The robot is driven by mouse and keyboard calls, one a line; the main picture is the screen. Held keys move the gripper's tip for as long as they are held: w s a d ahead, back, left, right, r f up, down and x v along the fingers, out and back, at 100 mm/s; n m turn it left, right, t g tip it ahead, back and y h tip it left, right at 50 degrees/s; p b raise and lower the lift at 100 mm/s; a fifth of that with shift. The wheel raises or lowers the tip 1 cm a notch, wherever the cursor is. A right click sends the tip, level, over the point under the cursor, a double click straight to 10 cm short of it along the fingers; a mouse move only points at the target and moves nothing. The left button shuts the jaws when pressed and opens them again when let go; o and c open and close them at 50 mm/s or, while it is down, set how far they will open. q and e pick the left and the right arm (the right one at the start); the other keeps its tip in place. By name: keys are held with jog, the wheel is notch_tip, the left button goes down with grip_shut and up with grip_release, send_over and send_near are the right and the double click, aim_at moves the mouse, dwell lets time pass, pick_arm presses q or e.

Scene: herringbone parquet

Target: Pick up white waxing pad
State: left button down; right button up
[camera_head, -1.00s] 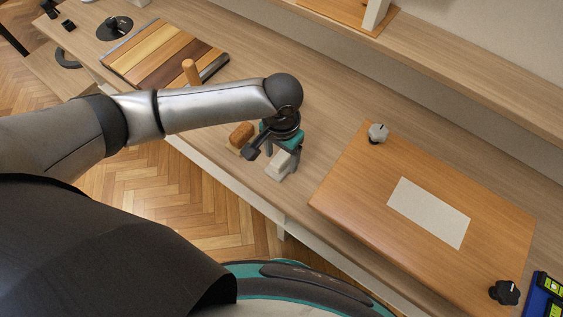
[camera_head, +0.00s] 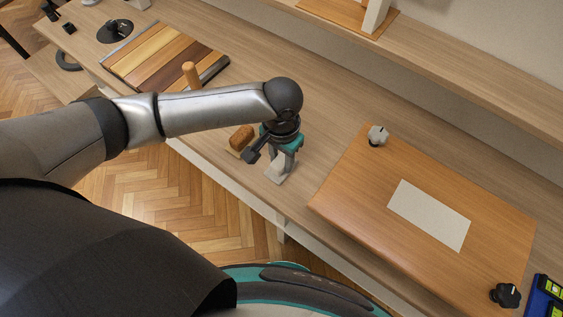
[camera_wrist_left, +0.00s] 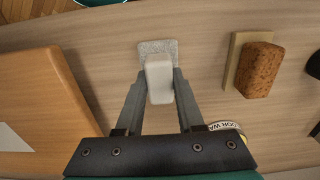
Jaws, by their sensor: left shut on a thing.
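The white waxing pad (camera_wrist_left: 159,80) is a small white block on a speckled grey base, seen in the left wrist view between my left gripper's fingers. In the head view the pad (camera_head: 277,173) shows low on the bench near its front edge. My left gripper (camera_head: 281,165) points down over it, with its fingers closed on the pad's sides. The fingers also show in the left wrist view (camera_wrist_left: 160,92), one on each side of the white block. I cannot tell whether the pad is touching the bench. My right gripper is in neither view.
A brown cork-like block on a pale base (camera_wrist_left: 258,70) sits beside the pad. A striped wood panel (camera_head: 160,55) lies to the left.

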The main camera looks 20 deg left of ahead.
aim_at(282, 159)
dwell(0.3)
pick_arm(q)
notch_tip(282, 159, up, 20)
jog(key=p, duration=0.6)
jog(key=c, duration=1)
grip_release()
jog(key=shift+c, duration=0.2)
grip_shut()
